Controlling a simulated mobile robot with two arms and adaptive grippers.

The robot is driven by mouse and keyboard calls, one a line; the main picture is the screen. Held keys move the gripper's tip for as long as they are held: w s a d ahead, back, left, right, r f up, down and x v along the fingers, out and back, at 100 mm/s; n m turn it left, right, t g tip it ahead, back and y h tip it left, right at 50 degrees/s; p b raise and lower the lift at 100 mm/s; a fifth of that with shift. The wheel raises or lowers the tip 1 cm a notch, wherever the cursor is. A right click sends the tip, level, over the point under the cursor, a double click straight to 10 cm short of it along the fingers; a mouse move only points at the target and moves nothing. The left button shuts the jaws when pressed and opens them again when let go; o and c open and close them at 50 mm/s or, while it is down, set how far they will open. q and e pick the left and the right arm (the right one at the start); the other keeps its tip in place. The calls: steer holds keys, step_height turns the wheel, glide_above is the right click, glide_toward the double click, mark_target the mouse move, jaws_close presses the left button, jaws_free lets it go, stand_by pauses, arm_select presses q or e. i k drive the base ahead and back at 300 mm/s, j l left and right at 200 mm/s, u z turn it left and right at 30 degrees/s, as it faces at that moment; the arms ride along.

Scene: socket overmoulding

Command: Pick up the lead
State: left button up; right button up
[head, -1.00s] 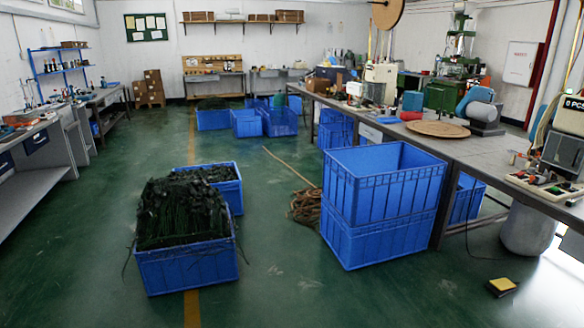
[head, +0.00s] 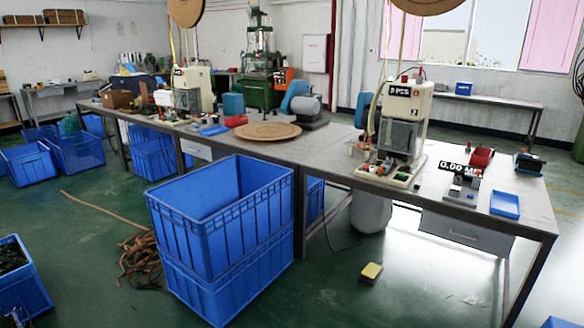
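No single lead can be made out with certainty. Dark strands like leads (head: 12,257) lie in a blue crate (head: 22,293) cut off by the left edge. A small blue tray (head: 505,204) sits at the right end of the long bench (head: 335,150) and looks empty. Next to it stands a small tester (head: 462,186) with a display reading 0.00. A cream machine (head: 402,122) with a grey front stands to the left of the tester.
Two stacked blue crates (head: 222,220) stand in front of the bench; the top one looks empty. A tangled brown rope (head: 140,262) lies on the floor left of them. A yellow pedal (head: 371,271) lies on the floor. The green floor at lower right is mostly clear.

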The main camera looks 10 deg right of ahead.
mark_target(417, 185)
steer(key=i+l+z, duration=0.2)
steer(key=i+z, duration=0.15)
steer(key=i+l+z, duration=0.1)
steer(key=i+z, duration=0.25)
steer(key=i, duration=0.15)
steer(key=i+z, duration=0.4)
steer(key=i+l+u, duration=0.7)
steer(key=i, duration=0.15)
steer(key=i+l+u, duration=0.35)
steer(key=l, duration=0.2)
